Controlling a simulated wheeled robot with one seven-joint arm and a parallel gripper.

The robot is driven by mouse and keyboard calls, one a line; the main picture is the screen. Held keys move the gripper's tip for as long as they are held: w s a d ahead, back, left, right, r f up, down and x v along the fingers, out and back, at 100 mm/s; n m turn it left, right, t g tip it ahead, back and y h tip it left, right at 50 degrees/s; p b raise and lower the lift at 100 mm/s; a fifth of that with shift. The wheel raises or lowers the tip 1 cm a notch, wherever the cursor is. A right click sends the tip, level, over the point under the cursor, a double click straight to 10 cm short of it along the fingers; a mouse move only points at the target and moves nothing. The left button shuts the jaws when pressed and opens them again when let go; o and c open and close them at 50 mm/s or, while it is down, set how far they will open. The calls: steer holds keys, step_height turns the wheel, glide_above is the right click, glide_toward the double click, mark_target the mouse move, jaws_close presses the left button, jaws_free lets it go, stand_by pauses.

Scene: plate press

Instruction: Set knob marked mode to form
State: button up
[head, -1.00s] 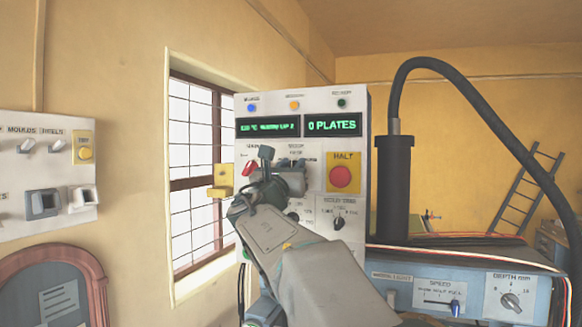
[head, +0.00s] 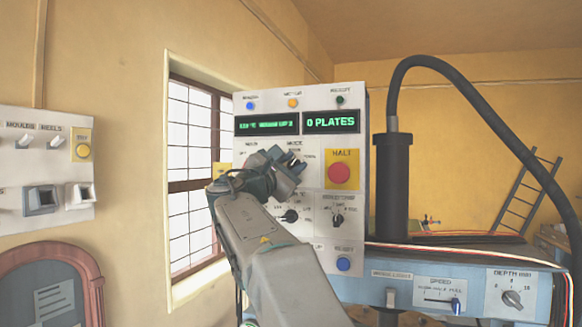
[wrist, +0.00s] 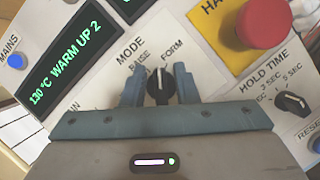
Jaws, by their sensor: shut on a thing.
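The black knob marked MODE (wrist: 160,85) is on the white control panel, with RAISE and FORM printed above it in the wrist view. Its white pointer line points up in that picture, roughly between RAISE and FORM. My gripper (wrist: 159,84) has one finger on each side of the knob and is shut on it. Any label behind the left finger is hidden.
The red HALT button (wrist: 262,22) is close to the upper right of my gripper. The HOLD TIME knob (wrist: 291,102) is to the right. A green display (wrist: 68,65) reads 130 °C WARM UP 2. A blue machine (head: 420,285) with a black hose stands at the right.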

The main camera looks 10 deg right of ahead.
steer(key=shift+d+f+m+g, duration=0.15)
steer(key=shift+m+g, duration=0.75)
steer(key=shift+m, duration=1.4)
steer(key=o, duration=0.7)
steer(key=shift+c, duration=0.2)
steer(key=shift+s, duration=0.1)
steer(key=b+v, duration=0.4)
steer(key=v, duration=1)
steer(key=shift+w, duration=0.25)
